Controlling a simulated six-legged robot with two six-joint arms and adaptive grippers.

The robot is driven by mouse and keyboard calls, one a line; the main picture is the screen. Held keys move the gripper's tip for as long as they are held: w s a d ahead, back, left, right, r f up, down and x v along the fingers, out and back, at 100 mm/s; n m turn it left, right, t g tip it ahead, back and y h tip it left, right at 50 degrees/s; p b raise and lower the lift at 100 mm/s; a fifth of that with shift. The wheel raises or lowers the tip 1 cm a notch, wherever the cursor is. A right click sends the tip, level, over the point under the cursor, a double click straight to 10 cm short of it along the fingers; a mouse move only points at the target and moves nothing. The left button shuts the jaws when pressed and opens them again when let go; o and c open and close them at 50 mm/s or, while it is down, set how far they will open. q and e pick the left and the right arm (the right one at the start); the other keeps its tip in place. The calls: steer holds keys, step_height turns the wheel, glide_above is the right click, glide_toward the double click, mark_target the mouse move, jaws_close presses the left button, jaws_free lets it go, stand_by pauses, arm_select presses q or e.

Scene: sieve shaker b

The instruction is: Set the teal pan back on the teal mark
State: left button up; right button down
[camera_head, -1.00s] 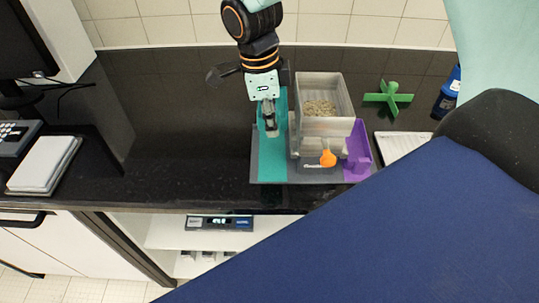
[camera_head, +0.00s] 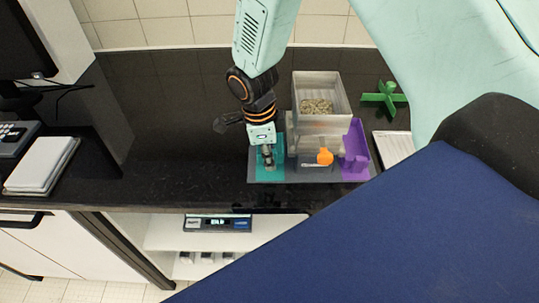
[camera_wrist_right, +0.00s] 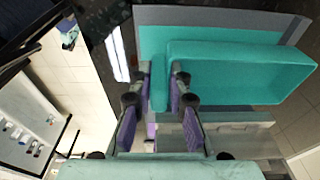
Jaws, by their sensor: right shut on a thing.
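The teal pan (camera_wrist_right: 240,72) is a shallow box; in the right wrist view it fills the upper right. My right gripper (camera_wrist_right: 157,90) has its fingers on either side of a teal wall of the pan and is shut on it. A flat teal strip, the teal mark (camera_wrist_right: 200,38), shows just beyond the pan on the grey-edged board. In the head view my right gripper (camera_head: 268,160) points down at the board's left side, left of the clear sieve box. The gripper hides part of pan and mark; any gap beneath the pan cannot be told. My left gripper is not in view.
The clear sieve box (camera_head: 320,92) with grains stands close right of the gripper, with an orange knob (camera_head: 325,157) in front. A purple pan (camera_head: 354,150) is farther right. A green cross-shaped piece (camera_head: 384,98) lies behind. The dark counter (camera_head: 185,150) to the left is clear.

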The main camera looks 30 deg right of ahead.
steer(key=shift+w+f, duration=0.1)
steer(key=shift+w, duration=0.1)
steer(key=shift+s+a+f+b, duration=0.1)
steer(key=shift+s+f+b, duration=0.1)
steer(key=shift+f+b, duration=0.15)
steer(key=shift+w+f, duration=0.1)
steer(key=shift+f, duration=0.1)
steer(key=c, duration=1.5)
jaws_free()
steer(key=shift+w, duration=0.1)
steer(key=shift+o, duration=1.1)
steer(key=shift+s+r, duration=0.1)
steer(key=shift+s, duration=0.1)
